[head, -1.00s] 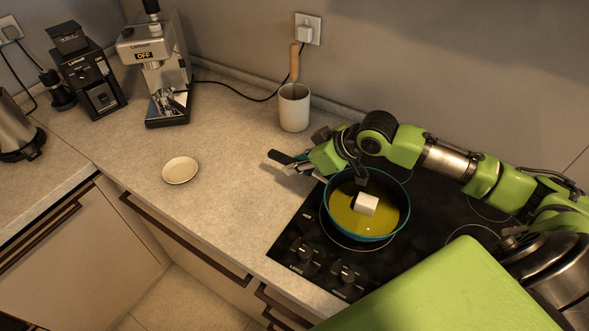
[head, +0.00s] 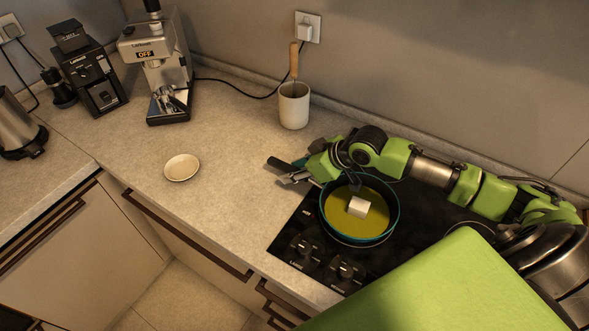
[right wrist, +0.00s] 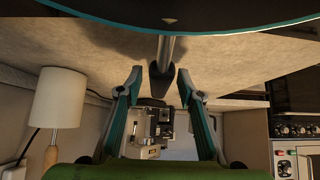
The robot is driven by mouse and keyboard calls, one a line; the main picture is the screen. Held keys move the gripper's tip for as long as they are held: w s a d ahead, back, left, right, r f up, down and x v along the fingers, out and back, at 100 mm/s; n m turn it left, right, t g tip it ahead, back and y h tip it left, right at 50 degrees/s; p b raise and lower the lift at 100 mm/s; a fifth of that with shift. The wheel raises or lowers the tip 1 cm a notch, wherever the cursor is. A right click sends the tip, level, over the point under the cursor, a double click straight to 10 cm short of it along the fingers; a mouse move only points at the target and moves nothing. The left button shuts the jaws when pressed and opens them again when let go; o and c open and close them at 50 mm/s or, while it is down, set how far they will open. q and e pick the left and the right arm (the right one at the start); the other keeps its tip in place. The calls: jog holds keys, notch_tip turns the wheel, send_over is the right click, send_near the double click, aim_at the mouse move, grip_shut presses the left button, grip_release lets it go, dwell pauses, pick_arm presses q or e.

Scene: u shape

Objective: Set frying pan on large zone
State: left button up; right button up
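The frying pan (head: 325,214) is dark with a teal rim and holds yellow liquid with a white cube (head: 358,207) in it. It sits over the front-left cooking zone of the black hob (head: 292,246); part of the zone's ring shows below the pan. Its handle points to the upper left. My right gripper (head: 285,171) is at the handle with its fingers spread. In the right wrist view, the handle (right wrist: 164,57) lies between the two open fingertips (right wrist: 160,80), with small gaps on both sides. My left gripper is not in view.
A small plate (head: 181,167) lies on the counter to the left. A coffee machine (head: 155,60), a grinder (head: 95,78) and a kettle (head: 18,125) stand farther left. The counter between plate and hob is clear.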

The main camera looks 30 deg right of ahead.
jog(key=b+v, duration=0.1)
jog(key=v, duration=0.8)
jog(key=shift+s+d, duration=0.15)
jog(key=shift+s+d+r, duration=0.35)
jog(key=shift+r, duration=0.15)
jog(key=shift+s+r, duration=0.4)
jog(key=shift+r, duration=0.2)
jog(key=shift+f, duration=0.15)
